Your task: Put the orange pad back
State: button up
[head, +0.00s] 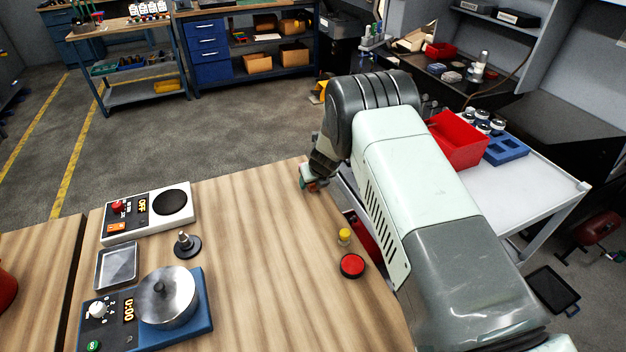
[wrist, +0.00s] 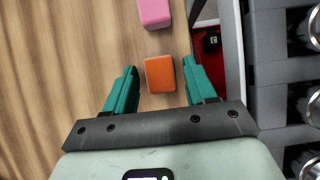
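The orange pad (wrist: 160,74) lies on the wooden table (wrist: 60,60), close to its edge, in the wrist view. My gripper (wrist: 160,85) has teal fingers. They are apart, one on each side of the orange pad, with a gap between each finger and the pad. I cannot tell how far the fingertips are above the table. In the head view my gripper (head: 311,184) is at the far right edge of the table, with a bit of orange at the fingers; my arm hides most of that spot.
A pink block (wrist: 154,13) lies just beyond the orange pad. A red button (head: 352,266) and a small yellow-topped piece (head: 344,237) stand near the table's right edge. A white trolley (head: 520,200) carries a red bin (head: 458,140) and a blue holder (head: 506,150). The table's middle is clear.

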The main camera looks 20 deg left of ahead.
jog(key=shift+s+d+r, duration=0.1)
jog(key=shift+d+r, duration=0.05)
jog(key=shift+r, duration=0.35)
jog(key=v, duration=1.1)
jog(key=shift+r, duration=0.1)
jog(key=s+d+r+n, duration=0.4)
jog(key=d+r+n, duration=0.3)
jog(key=r, duration=0.6)
jog(key=s+d+r+n, duration=0.3)
jog(key=d+r+n, duration=0.4)
jog(key=r, duration=0.6)
jog(key=s+d+r+n+h, duration=0.2)
jog(key=s+d+n, duration=0.4)
jog(key=s+d, duration=0.4)
jog(key=s+d+r+n+t+h, duration=0.1)
jog(key=s+d+r+n, duration=0.3)
jog(key=s, duration=1.1)
jog(key=d+n+h, duration=0.1)
jog(key=d+n, duration=0.2)
jog(key=d, duration=0.3)
jog(key=shift+s+d+r, duration=0.2)
jog(key=shift+s, duration=0.2)
